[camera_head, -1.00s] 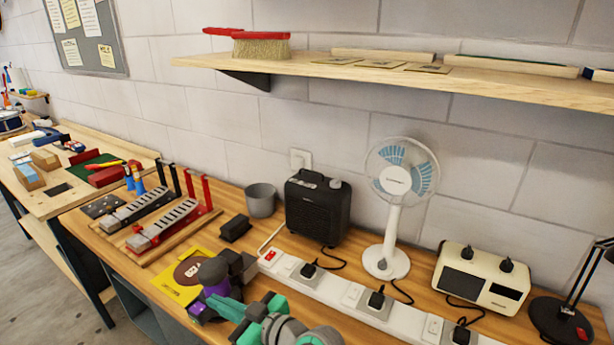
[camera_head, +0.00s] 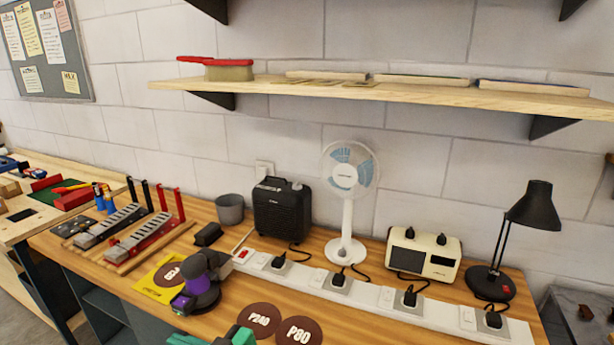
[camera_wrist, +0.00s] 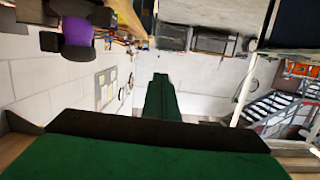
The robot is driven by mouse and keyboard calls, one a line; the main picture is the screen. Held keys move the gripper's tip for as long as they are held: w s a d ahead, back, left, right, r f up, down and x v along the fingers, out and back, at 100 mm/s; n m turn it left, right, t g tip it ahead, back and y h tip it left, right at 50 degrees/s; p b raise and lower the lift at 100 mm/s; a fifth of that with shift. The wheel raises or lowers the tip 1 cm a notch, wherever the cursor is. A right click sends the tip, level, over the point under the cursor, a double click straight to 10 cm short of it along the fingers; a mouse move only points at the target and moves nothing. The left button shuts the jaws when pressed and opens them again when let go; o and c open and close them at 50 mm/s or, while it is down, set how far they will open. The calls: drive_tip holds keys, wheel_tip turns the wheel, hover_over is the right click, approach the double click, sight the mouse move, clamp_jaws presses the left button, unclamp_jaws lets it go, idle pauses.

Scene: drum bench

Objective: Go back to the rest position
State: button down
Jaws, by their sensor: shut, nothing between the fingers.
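My gripper (camera_wrist: 160,98) shows in the wrist view with its green fingers shut and nothing held between them. In the head view only a green piece of my arm shows at the bottom edge. A purple and dark grey sander (camera_head: 198,288) stands on the bench, apart from my arm. A purple body, likely the same sander (camera_wrist: 78,36), shows at the upper left of the wrist view. Two brown discs marked P240 (camera_head: 250,320) and P80 (camera_head: 299,331) lie on the bench beside the green piece.
A white power strip (camera_head: 372,296) runs along the bench. Behind it stand a black heater (camera_head: 282,211), a fan (camera_head: 347,215), a cream device (camera_head: 424,256) and a black lamp (camera_head: 533,208). A wooden shelf (camera_head: 400,92) overhangs the bench. Clamp racks (camera_head: 140,240) stand left.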

drive_tip(key=s+d+f+m+t+h, duration=0.2)
drive_tip(key=s+d+f+m+h, duration=0.15)
drive_tip(key=d+f, duration=0.3)
drive_tip(key=s+d+f+m+t+h, duration=0.2)
drive_tip(key=d+f+m+t+h, duration=0.15)
drive_tip(key=d+f, duration=0.35)
drive_tip(key=s+d+f+m+t+h, duration=0.25)
drive_tip(key=d+f+m, duration=0.2)
drive_tip(key=f, duration=0.45)
drive_tip(key=s+d+f+m+h, duration=0.1)
drive_tip(key=s+d+h, duration=0.1)
drive_tip(key=s+d, duration=0.3)
drive_tip(key=s+d+m+h, duration=0.1)
drive_tip(key=s+d+h, duration=0.15)
drive_tip(key=s, duration=0.55)
drive_tip(key=s+r+t, duration=0.1)
drive_tip(key=s+r, duration=0.4)
drive_tip(key=s, duration=0.6)
drive_tip(key=shift+s+d+r+h, duration=0.15)
drive_tip(key=shift+s+h, duration=0.15)
drive_tip(key=shift+h, duration=0.1)
